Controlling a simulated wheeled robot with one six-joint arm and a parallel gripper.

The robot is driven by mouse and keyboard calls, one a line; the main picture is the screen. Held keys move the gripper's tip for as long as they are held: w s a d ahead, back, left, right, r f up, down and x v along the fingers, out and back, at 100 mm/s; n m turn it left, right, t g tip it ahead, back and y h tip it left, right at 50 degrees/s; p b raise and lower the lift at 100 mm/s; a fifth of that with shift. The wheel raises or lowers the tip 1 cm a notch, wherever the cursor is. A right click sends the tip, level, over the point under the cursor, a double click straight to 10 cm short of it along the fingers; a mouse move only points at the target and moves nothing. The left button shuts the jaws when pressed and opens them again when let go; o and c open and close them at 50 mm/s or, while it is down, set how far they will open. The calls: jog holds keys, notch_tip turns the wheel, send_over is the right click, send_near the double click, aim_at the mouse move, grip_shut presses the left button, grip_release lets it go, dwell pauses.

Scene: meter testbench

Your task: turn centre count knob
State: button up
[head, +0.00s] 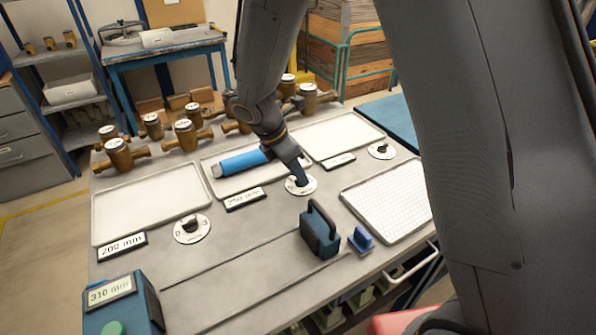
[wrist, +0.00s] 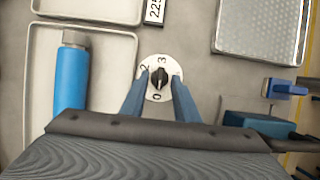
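The centre count knob (wrist: 159,79) is a small dark knob on a round white dial marked with digits. In the wrist view, 3 is at the top, 2 at the upper left and 0 at the bottom. My gripper (wrist: 159,74) is over the dial, its blue fingers open on the left and right of the knob, with a visible gap on each side. In the head view, my gripper (head: 299,180) reaches down to the centre dial (head: 308,188) and hides most of the knob. I cannot tell which digit the knob points to.
A blue cylinder (head: 243,162) lies on the centre tray, left of my gripper. A dark blue handled block (head: 320,232) and a small blue piece (head: 361,239) stand in front. Left (head: 191,227) and right (head: 381,151) dials flank the centre. Brass meters (head: 186,134) line the back.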

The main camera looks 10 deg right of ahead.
jog(key=shift+d+f, duration=0.1)
jog(key=shift+f, duration=0.15)
grip_shut()
jog(key=shift+m, duration=0.3)
jog(key=m, duration=0.1)
jog(key=m+g, duration=0.1)
jog(key=m, duration=0.1)
jog(key=m+g+p, duration=0.1)
jog(key=m, duration=0.1)
jog(key=shift+w+f, duration=0.1)
jog(key=shift+w, duration=0.15)
jog(key=m+g, duration=0.1)
jog(key=m, duration=0.1)
jog(key=m+g, duration=0.1)
jog(key=m, duration=0.2)
jog(key=shift+w+d, duration=0.15)
jog(key=shift+f+m+g+y, duration=0.1)
jog(key=shift+m+g+y, duration=0.2)
jog(key=shift+m, duration=0.3)
